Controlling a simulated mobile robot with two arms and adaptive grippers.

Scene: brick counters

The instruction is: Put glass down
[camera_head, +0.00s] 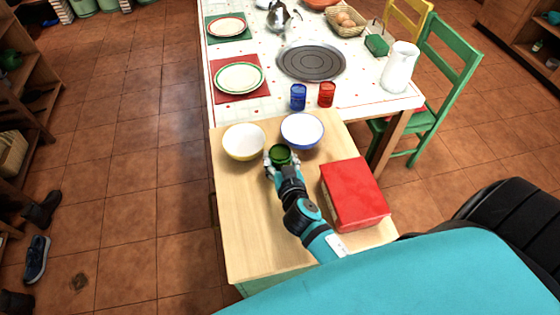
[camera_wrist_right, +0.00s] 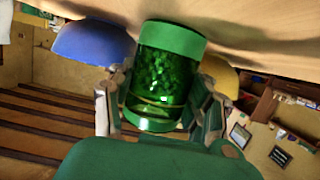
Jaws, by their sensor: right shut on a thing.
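A green glass (camera_head: 280,154) is between the fingers of my right gripper (camera_head: 279,162) in the head view. The glass (camera_wrist_right: 165,75) fills the middle of the wrist view, with a finger of the gripper (camera_wrist_right: 160,105) on each side. My right gripper is shut on it. The glass is over the wooden counter (camera_head: 255,220), just in front of two bowls. I cannot tell whether its base touches the wood. My left gripper is not in view.
A yellow-rimmed bowl (camera_head: 243,142) and a blue bowl (camera_head: 302,131) stand behind the glass. A red box (camera_head: 354,194) lies to the right. Blue (camera_head: 298,97) and red (camera_head: 326,95) glasses stand on the set table (camera_head: 290,35). The counter's front left is clear.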

